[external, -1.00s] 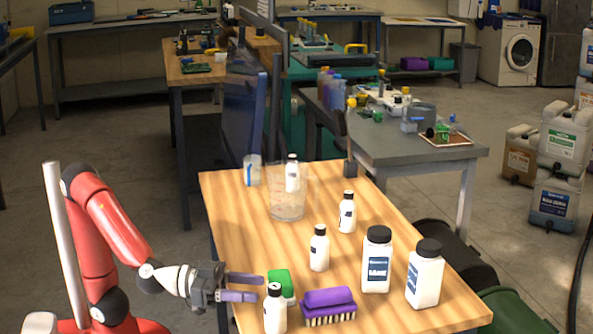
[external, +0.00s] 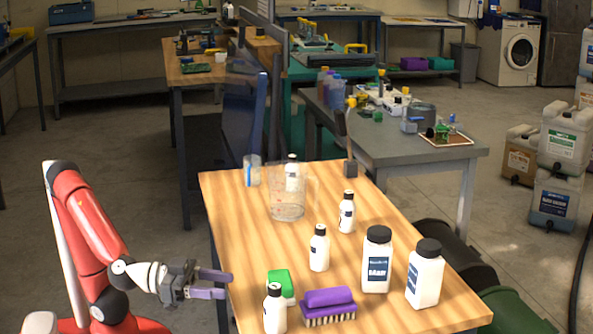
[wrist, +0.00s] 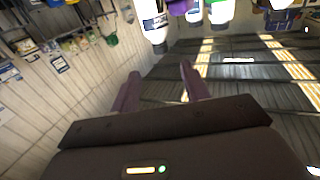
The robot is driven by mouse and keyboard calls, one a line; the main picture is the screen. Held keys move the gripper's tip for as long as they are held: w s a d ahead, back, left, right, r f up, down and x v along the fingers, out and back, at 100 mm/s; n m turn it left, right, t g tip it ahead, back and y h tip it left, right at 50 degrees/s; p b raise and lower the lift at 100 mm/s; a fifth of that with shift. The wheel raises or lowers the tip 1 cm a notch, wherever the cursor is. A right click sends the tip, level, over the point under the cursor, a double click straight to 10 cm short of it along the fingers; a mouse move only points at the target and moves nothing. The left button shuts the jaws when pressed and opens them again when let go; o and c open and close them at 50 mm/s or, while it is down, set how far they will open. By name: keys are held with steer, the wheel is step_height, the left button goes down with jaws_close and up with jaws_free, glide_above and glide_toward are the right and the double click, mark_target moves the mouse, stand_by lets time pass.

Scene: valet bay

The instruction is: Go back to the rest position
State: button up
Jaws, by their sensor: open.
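My gripper (external: 226,284) is open and empty. My red arm is folded at the lower left.
On the table stand a purple brush (external: 328,305), a clear measuring jug (external: 287,198), two large white bottles (external: 376,262) and several small white bottles (external: 319,248). A grey bench (external: 400,150) stands behind. The floor left of the table is clear.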

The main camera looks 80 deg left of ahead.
steer(key=w+a+g+p, duration=0.1)
steer(key=a, duration=0.4)
steer(key=w+a+f+g+p, duration=0.1)
steer(key=a+g, duration=0.1)
steer(key=a, duration=0.3)
steer(key=w+a+f+g+y+p, duration=0.1)
steer(key=w+a, duration=0.1)
steer(key=a, duration=0.3)
steer(key=shift+w+g, duration=0.1)
steer(key=shift+g, duration=0.2)
steer(key=s+a+f+n+g+y+p, duration=0.1)
steer(key=s+a+f+g+y, duration=0.1)
steer(key=a, duration=0.7)
step_height(320, 180, down, 2)
steer(key=shift+s+a+f+n+g+y, duration=0.1)
steer(key=shift+s+a+n+g+y, duration=0.25)
steer(key=shift+s, duration=0.25)
steer(key=shift+o, duration=0.2)
steer(key=s+a+f+n+g+y+p, duration=0.1)
steer(key=s+a+f+n+g+y, duration=0.2)
steer(key=s+a, duration=0.4)
steer(key=a+f, duration=0.1)
steer(key=a, duration=0.1)
steer(key=shift+s+a+f+g, duration=0.2)
steer(key=shift+a+f+g, duration=0.15)
steer(key=shift+a+f, duration=0.05)
